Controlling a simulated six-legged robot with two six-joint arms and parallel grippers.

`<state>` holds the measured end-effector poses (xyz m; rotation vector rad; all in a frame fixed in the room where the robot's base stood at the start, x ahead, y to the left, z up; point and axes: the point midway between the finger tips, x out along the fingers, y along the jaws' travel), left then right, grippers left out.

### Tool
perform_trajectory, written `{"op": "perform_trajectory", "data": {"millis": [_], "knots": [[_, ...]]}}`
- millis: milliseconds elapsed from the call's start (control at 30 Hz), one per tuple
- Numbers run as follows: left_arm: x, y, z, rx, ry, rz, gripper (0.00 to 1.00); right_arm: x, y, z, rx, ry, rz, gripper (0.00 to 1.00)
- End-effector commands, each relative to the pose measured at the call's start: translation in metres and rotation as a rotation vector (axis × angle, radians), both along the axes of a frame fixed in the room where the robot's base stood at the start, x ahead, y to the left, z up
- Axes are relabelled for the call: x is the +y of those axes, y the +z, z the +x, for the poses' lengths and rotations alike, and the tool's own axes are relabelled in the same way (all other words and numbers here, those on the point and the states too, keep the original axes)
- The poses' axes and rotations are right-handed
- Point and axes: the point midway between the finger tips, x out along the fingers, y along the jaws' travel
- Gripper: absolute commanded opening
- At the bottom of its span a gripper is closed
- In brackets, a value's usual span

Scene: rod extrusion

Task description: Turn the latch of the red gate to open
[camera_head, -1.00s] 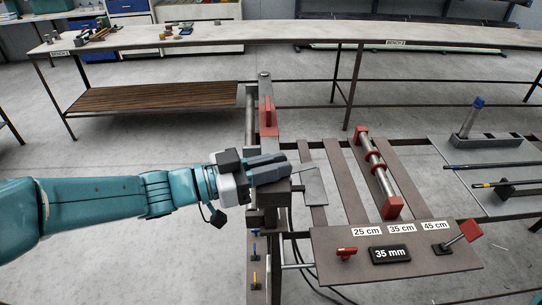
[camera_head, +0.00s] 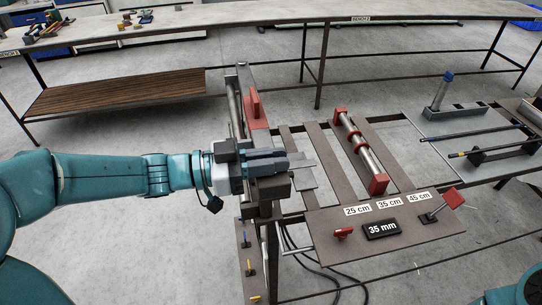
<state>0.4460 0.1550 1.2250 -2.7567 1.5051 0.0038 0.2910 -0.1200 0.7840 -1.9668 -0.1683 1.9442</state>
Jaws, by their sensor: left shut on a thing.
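My left gripper (camera_head: 285,162) comes in from the left and is shut at a dark block on the machine's left post. A flat grey metal plate (camera_head: 303,174) sticks out to the right just past the fingertips. The fingers hide most of what they grip. An upright red plate (camera_head: 254,104) stands on the post behind the gripper, apart from it. A red-ended frame with a metal roller (camera_head: 358,146) lies across the slats to the right. I cannot tell for sure which red part is the gate. My right gripper is out of view.
Dark rods (camera_head: 470,138) lie at the right. A long bench (camera_head: 270,14) crosses the back.

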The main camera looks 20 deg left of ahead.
Motion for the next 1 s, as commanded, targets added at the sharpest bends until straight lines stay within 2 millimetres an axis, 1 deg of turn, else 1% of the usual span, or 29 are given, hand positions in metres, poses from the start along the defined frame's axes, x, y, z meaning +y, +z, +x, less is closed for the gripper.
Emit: {"op": "perform_trajectory", "data": {"millis": [33,333,367,400,433,867,1000], "knots": [[0.001,0.004,0.001,-0.009,0.002,-0.004,0.0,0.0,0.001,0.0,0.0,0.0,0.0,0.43],[0.001,0.004,0.001,-0.009,0.001,-0.005,0.0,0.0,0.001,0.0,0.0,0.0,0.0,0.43],[0.001,0.004,0.001,-0.009,0.001,-0.005,0.18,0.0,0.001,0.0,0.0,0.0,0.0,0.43],[0.001,0.004,0.001,-0.008,0.0,-0.005,0.31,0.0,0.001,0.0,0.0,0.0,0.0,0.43],[0.001,0.004,0.001,-0.008,-0.001,-0.005,0.36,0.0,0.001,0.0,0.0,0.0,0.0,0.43],[0.003,0.001,0.0,-0.002,-0.003,-0.002,0.36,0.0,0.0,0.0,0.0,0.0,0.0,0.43],[0.012,0.0,-0.005,-0.003,0.001,-0.001,0.36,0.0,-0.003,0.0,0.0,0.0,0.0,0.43]]}}
